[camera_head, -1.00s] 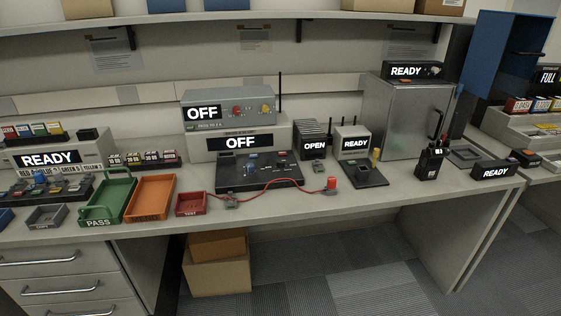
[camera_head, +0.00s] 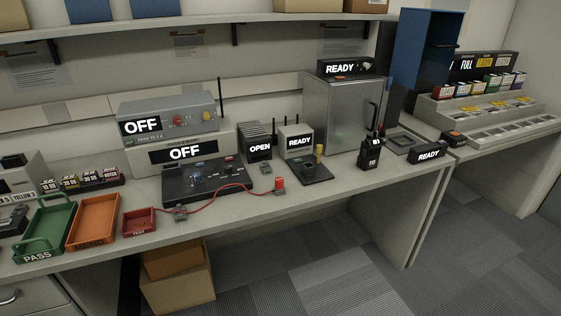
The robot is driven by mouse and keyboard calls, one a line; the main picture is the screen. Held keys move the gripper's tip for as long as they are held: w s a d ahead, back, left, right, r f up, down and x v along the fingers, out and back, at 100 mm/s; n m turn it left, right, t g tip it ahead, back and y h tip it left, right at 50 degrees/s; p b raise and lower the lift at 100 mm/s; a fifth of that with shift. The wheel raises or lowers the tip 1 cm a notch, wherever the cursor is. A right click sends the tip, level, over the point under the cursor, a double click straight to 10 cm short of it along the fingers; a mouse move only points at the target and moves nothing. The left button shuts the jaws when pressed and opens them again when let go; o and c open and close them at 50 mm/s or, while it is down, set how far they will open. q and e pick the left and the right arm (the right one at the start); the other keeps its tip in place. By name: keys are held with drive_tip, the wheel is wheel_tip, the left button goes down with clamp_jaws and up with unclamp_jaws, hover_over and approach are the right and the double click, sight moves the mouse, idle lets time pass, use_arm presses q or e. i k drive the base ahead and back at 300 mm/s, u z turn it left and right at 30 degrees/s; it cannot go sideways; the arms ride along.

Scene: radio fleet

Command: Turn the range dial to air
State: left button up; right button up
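A dark control panel (camera_head: 203,190) lies on the bench in front of a grey unit (camera_head: 160,157) whose display reads OFF. A blue dial (camera_head: 198,176) stands on the panel's upper left part, with small red controls to its right. The dial's markings are too small to read, so I cannot tell its setting or whether it is the range dial. A second grey box (camera_head: 185,141) on top also reads OFF and has a red knob (camera_head: 177,120). Neither of my grippers is in view.
A red cable (camera_head: 220,187) runs over the panel's front to a red-topped plug (camera_head: 279,185). Red (camera_head: 128,231), orange (camera_head: 75,242) and green (camera_head: 21,252) trays lie left. A black handheld radio (camera_head: 369,152) stands right, before a metal cabinet (camera_head: 332,130). The floor in front is clear.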

sight(227, 168)
drive_tip(key=z, duration=0.5)
drive_tip(key=i, duration=0.95)
drive_tip(key=u, duration=1.25)
